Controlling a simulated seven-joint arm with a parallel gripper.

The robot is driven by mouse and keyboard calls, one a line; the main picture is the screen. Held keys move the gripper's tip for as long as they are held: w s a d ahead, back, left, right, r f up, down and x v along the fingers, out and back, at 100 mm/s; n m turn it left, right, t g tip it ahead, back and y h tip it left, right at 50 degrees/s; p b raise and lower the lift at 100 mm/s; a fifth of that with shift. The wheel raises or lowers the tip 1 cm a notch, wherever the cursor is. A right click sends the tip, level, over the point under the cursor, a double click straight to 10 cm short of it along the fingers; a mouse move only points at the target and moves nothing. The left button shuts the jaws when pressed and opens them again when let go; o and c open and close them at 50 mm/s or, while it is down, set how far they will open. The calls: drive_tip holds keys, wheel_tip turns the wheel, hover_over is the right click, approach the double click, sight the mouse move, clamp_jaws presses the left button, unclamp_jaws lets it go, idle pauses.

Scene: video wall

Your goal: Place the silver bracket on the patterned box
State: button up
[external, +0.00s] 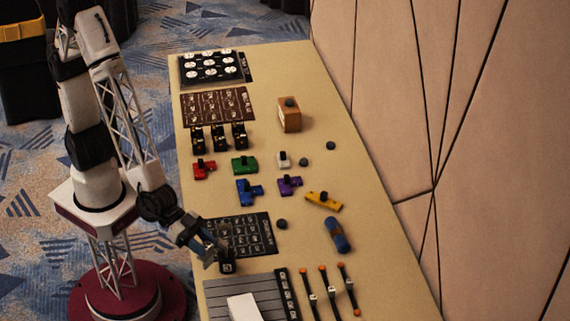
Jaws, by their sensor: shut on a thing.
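My gripper (218,259) is low over the near left part of the table, by the near edge of a black printed board (240,235). It is shut on a small dark block (227,267) with a white mark on its face. I cannot tell whether the block touches the table. I cannot make out a silver bracket for certain. Several small black boxes with light markings, one of them a patterned box (218,137), stand in a row farther back; which box the task means is unclear.
Red (204,170), green (244,165), blue (248,192), purple (289,185) and yellow (323,201) knobbed pieces lie mid-table. A wooden box (289,117) stands behind them. A blue cylinder (337,235) lies right. A grey ridged panel (232,292) and rods (328,292) are nearer.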

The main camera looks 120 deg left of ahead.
drive_tip(key=shift+f, duration=0.7)
drive_tip(key=w+d, duration=0.2)
drive_tip(key=w, duration=0.5)
drive_tip(key=w+d+f, duration=0.1)
drive_tip(key=w+d, duration=0.1)
drive_tip(key=w, duration=0.6)
drive_tip(key=shift+w+f, duration=0.25)
drive_tip(key=shift+f, duration=1.75)
drive_tip(key=shift+f, duration=0.1)
drive_tip(key=o, duration=1)
drive_tip(key=shift+o, duration=0.2)
